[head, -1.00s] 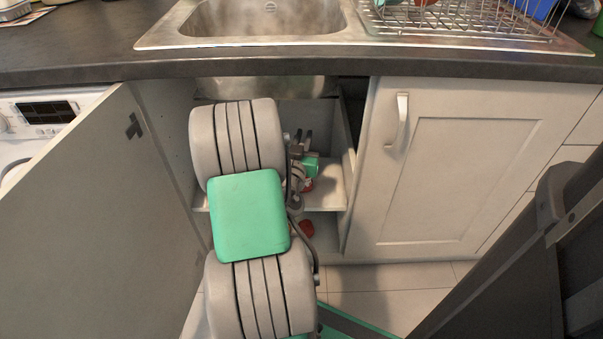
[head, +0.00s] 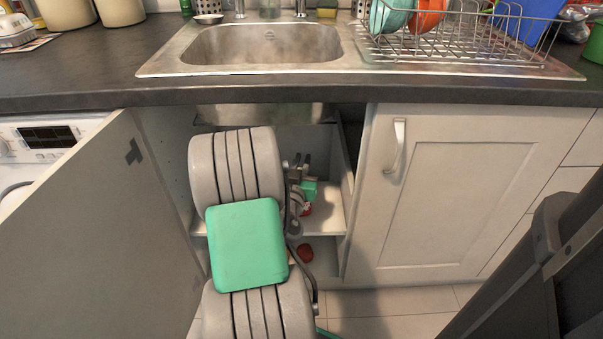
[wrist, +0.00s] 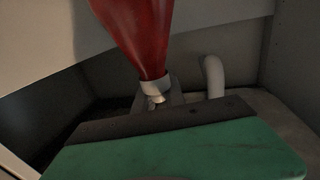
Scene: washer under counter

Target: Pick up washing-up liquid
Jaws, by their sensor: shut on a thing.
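A red bottle with a white cap and nozzle, seemingly the washing-up liquid (wrist: 137,35), fills the upper middle of the wrist view. Its cap end points down in that picture, towards my gripper (wrist: 157,100). My gripper is shut on it near the cap. In the head view my gripper (head: 301,162) is inside the open cabinet under the sink, partly hidden by my arm. A small red patch (head: 307,209) shows just below it; I cannot tell how much of the bottle that is.
The cabinet's left door (head: 95,215) stands open; the right door (head: 457,195) is shut. A shelf (head: 325,214) crosses the cabinet. Another red patch (head: 305,252) shows lower down. The sink (head: 262,70) and counter edge (head: 80,98) are above. A pale pipe (wrist: 213,76) is beside the bottle.

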